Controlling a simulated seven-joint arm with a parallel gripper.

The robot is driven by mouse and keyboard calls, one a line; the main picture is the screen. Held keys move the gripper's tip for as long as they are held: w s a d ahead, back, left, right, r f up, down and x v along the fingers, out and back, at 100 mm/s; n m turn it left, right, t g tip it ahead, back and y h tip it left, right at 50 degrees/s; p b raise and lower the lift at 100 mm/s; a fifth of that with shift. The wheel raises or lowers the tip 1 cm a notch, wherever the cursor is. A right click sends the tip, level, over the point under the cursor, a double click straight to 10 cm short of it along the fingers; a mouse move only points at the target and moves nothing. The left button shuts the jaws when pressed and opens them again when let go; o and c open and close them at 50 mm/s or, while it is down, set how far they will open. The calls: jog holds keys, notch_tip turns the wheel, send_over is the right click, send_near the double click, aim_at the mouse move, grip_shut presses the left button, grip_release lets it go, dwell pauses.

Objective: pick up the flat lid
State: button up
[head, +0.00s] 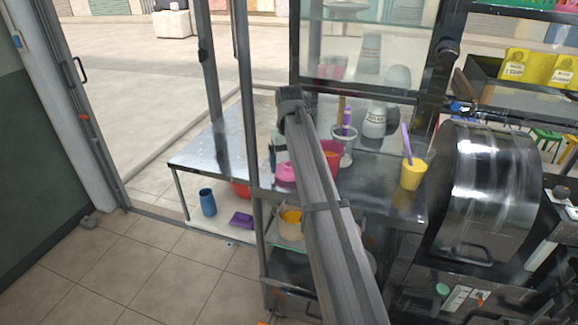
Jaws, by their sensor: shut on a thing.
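My arm reaches forward over the metal table, and my gripper (275,152) hangs down near its middle, partly hidden by the arm. A pink piece (285,173), which looks like the flat lid, is right below the gripper. My gripper is shut on it, though the fingertips and the contact are too small and covered to see clearly. I cannot tell whether the lid is clear of the table.
A yellow cup (413,174) stands farther right, beside a large metal drum (485,185). The metal table (205,155) is bare at left. A blue cup (207,202) and purple box (241,219) are low down.

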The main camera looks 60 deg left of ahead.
notch_tip(320, 180, up, 3)
jog(key=shift+a+f, duration=0.1)
jog(key=shift+f, duration=0.1)
jog(key=s+d, duration=1.2)
jog(key=d, duration=0.1)
jog(key=w+a+r+n, duration=0.2)
jog(key=w+r+n, duration=0.1)
jog(key=w+r, duration=0.5)
jog(key=w+a+r+n, duration=0.2)
jog(key=w+r+n, duration=0.1)
jog(key=w+r, duration=0.5)
jog(key=w, duration=0.3)
jog(key=shift+w+r, duration=0.15)
jog(key=shift+w, duration=0.15)
notch_tip(320, 180, down, 6)
jog(key=shift+f, duration=0.2)
jog(key=shift+f, duration=0.15)
dwell(1.1)
jog(key=o, duration=0.6)
